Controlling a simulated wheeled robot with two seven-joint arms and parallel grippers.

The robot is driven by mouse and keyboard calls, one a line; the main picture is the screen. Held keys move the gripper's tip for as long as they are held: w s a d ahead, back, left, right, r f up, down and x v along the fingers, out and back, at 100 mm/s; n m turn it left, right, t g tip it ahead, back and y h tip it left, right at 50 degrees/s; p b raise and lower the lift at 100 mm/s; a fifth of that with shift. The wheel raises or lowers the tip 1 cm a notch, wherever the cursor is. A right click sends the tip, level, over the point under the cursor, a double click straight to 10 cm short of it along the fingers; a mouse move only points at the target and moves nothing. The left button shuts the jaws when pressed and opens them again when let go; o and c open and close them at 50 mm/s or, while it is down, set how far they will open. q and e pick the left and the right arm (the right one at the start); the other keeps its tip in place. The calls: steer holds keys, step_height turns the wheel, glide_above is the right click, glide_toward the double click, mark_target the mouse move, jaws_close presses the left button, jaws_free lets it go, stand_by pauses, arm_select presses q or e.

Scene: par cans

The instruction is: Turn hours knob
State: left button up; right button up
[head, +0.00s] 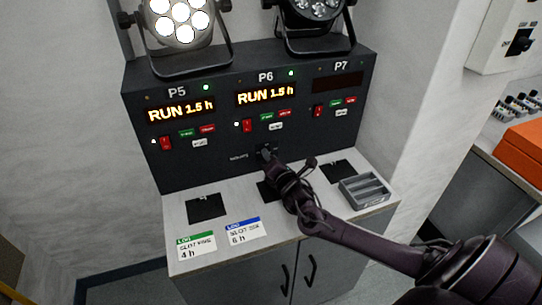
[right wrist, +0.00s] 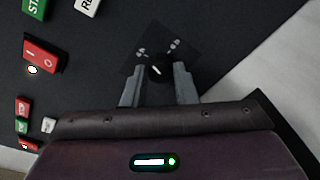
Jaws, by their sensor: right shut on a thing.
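The hours knob (right wrist: 159,71) is a small black round knob with a white mark, on a dark square plate with pale print in the right wrist view. My right gripper (right wrist: 158,82) has its two grey fingers on either side of the knob and is shut on it. In the head view my right gripper (head: 268,158) reaches the lower middle of the black panel (head: 200,165) and mostly hides the knob. The P5 display (head: 180,109) and the P6 display (head: 266,94) both read "RUN 1.5 h". The P7 display (head: 338,84) is dark. My left gripper is not in view.
A lit par can (head: 180,22) and a dark one (head: 318,10) stand on top. Two log cards, green-topped (head: 196,246) and blue-topped (head: 246,231), lie on the counter (head: 285,232). A grey divided tray (head: 364,190) is at its right. An orange box (head: 527,148) sits far right.

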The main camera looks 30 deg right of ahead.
steer(key=shift+n+p, duration=0.3)
steer(key=shift+n, duration=0.9)
steer(key=shift+f+h, duration=0.1)
steer(key=shift+h, duration=0.2)
steer(key=o, duration=1)
steer(key=v, duration=0.8)
